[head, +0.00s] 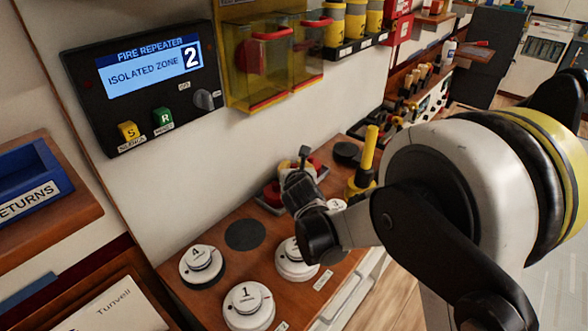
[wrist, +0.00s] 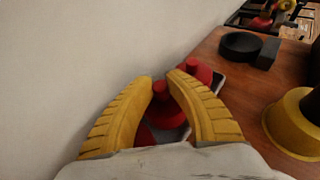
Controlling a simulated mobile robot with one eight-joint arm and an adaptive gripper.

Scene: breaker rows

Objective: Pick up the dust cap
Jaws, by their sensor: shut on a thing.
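A red dust cap (wrist: 165,112) with a round knob on top shows between the two yellow fingers of my gripper (wrist: 163,80) in the wrist view. The fingers are shut on its knob. A second red cap (wrist: 196,72) is just beyond the right fingertip, on a grey tray (wrist: 217,78). In the head view red caps (head: 271,195) show at the tray beside the wall, partly hidden behind my wrist. I cannot tell whether the held cap is clear of the tray.
White numbered detectors (head: 248,304) stand on the wooden counter (head: 215,222) in front of my arm. A yellow post on a base (head: 368,150) stands to the right of my gripper. A black round piece (wrist: 240,45) lies farther along. The wall (wrist: 70,60) is close on the left.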

